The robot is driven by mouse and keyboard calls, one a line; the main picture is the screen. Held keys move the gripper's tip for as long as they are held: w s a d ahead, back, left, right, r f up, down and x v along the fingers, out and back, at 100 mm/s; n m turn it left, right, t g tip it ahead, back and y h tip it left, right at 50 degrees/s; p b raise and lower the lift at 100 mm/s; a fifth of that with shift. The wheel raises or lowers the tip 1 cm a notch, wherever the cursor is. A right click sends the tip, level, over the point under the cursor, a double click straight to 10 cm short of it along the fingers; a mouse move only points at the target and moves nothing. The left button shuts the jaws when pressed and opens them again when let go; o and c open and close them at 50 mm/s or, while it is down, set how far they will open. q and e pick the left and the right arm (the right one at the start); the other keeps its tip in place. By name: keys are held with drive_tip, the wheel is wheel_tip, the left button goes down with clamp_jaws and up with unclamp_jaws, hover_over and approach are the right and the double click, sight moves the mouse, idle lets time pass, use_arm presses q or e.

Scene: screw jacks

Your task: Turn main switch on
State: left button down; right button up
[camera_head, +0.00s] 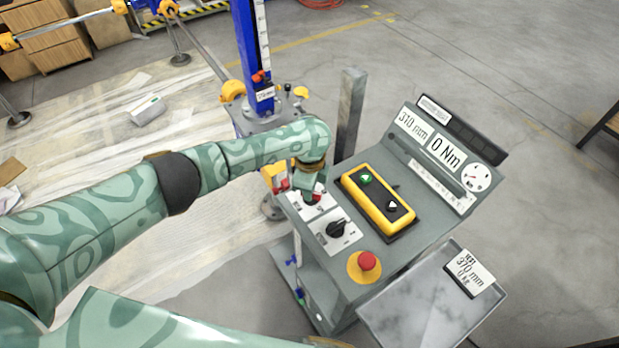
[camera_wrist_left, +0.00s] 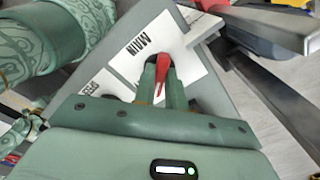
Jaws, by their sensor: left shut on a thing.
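The main switch has a red handle, seen in the left wrist view (camera_wrist_left: 162,72) on a white plate (camera_wrist_left: 143,38) marked MAIN. In the head view the red handle (camera_head: 317,197) shows only partly beside my gripper, at the far left of the grey control console (camera_head: 353,283). My left gripper (camera_head: 307,194) points down at the switch. In the left wrist view its two fingers (camera_wrist_left: 162,88) are shut on the red handle. The fingers hide part of the handle, and its on or off marks cannot be read. My right gripper is not in view.
A black rotary knob (camera_head: 337,229), a red emergency button (camera_head: 367,261) and a yellow two-button pendant (camera_head: 378,200) sit close by on the console. A display panel (camera_head: 440,150) rises behind. A grey tray (camera_head: 425,305) is at the front right. A blue jack column (camera_head: 257,60) stands behind my left arm.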

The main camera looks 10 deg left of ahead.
use_arm(q)
drive_tip(key=n+p, duration=0.1)
drive_tip(key=n, duration=0.1)
drive_tip(key=n+p, duration=0.2)
drive_tip(key=shift+s+d+r+n, duration=0.1)
drive_tip(key=shift+s+n, duration=0.05)
drive_tip(key=shift+n, duration=0.25)
drive_tip(key=shift+n+p, duration=0.8)
drive_tip(key=shift+n, duration=0.4)
drive_tip(key=shift+n+p, duration=0.45)
drive_tip(key=shift+n, duration=1.05)
drive_tip(key=c, duration=1.4)
unclamp_jaws()
drive_tip(key=shift+c, duration=0.2)
